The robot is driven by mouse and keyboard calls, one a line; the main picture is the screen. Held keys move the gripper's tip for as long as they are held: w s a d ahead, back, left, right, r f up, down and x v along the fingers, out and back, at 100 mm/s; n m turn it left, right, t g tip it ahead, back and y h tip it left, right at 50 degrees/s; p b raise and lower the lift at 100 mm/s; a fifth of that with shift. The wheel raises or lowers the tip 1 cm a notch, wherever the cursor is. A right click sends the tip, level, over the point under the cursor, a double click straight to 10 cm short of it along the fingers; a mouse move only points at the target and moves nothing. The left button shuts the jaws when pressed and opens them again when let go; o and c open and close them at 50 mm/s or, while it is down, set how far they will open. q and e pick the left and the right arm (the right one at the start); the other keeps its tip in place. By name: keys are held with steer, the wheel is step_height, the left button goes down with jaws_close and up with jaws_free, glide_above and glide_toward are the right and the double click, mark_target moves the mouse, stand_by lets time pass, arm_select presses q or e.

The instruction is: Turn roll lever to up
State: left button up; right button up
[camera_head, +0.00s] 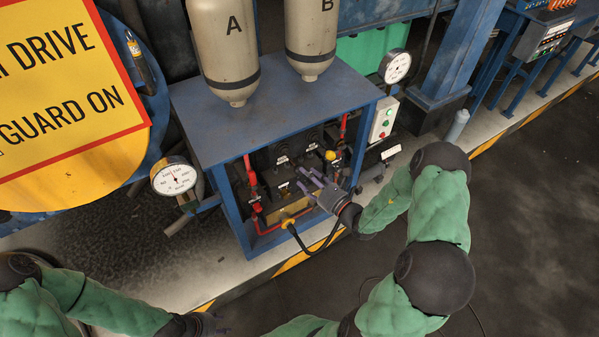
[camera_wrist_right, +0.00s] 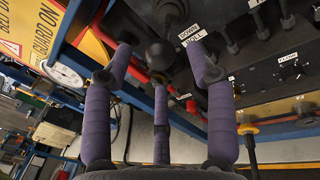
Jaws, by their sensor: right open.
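The roll lever shows in the right wrist view as a dark round knob (camera_wrist_right: 161,55), beside white labels reading DOWN and ROLL (camera_wrist_right: 194,35). My right gripper (camera_wrist_right: 160,68) has its purple fingers spread open around the knob's near side; I cannot tell whether they touch it. In the head view my right gripper (camera_head: 312,187) reaches into the front of the blue cabinet (camera_head: 262,105). The lever cannot be made out there behind the fingers. My left gripper (camera_head: 213,325) is low at the bottom edge, away from the cabinet, and its fingers are too small to read.
A red pipe (camera_head: 252,185) runs at the cabinet's left inside. A yellow-topped valve (camera_head: 330,155) and a yellow fitting with a black hose (camera_head: 288,223) are close to my right gripper. Pressure gauges (camera_head: 174,178) flank the cabinet. Open floor (camera_head: 520,190) lies at right.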

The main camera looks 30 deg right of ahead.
steer(key=shift+b+x, duration=0.5)
steer(key=shift+x, duration=1.7)
jaws_close()
